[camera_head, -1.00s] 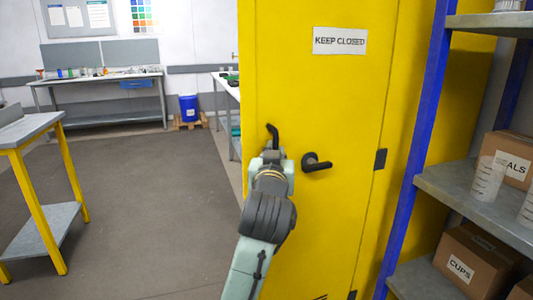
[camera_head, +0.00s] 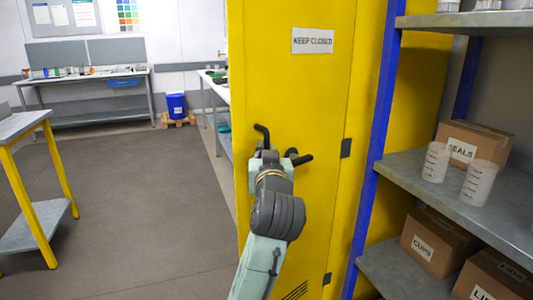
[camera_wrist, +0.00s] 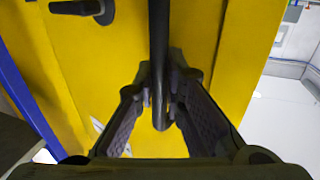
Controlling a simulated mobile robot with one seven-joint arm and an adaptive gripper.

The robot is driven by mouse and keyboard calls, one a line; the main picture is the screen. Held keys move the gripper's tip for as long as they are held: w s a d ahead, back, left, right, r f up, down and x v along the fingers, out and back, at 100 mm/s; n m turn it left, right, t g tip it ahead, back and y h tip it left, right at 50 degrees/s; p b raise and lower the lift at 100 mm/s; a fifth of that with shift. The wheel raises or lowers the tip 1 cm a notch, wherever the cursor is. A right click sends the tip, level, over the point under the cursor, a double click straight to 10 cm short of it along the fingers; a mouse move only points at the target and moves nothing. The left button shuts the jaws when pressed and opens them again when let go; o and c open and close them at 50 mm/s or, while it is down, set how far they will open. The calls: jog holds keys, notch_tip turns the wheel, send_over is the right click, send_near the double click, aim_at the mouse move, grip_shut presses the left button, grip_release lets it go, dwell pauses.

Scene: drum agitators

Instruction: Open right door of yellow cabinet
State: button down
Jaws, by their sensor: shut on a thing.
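The tall yellow cabinet's door (camera_head: 290,90) bears a KEEP CLOSED sign (camera_head: 313,41) and has hinges along its right side. A bent black handle (camera_head: 262,132) is near the door's left edge. A second black lever handle (camera_head: 302,159) is to its right and partly hidden by my gripper. In the wrist view, my gripper (camera_wrist: 161,100) is shut on the black bar of the left handle (camera_wrist: 159,40), with a finger on each side. The lever handle (camera_wrist: 88,8) shows at the upper left there. I cannot tell how far the door is ajar; no interior shows.
A grey shelf with a blue post (camera_head: 375,150) stands close on the right, with boxes (camera_head: 438,243) and clear cups (camera_head: 477,182). A yellow-legged table (camera_head: 30,195) is at the left. The floor (camera_head: 140,210) between is clear.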

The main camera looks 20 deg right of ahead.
jog(key=shift+a, duration=0.1)
jog(key=c, duration=1.7)
grip_release()
jog(key=shift+o, duration=0.2)
jog(key=v, duration=0.7)
jog(key=shift+s, duration=0.25)
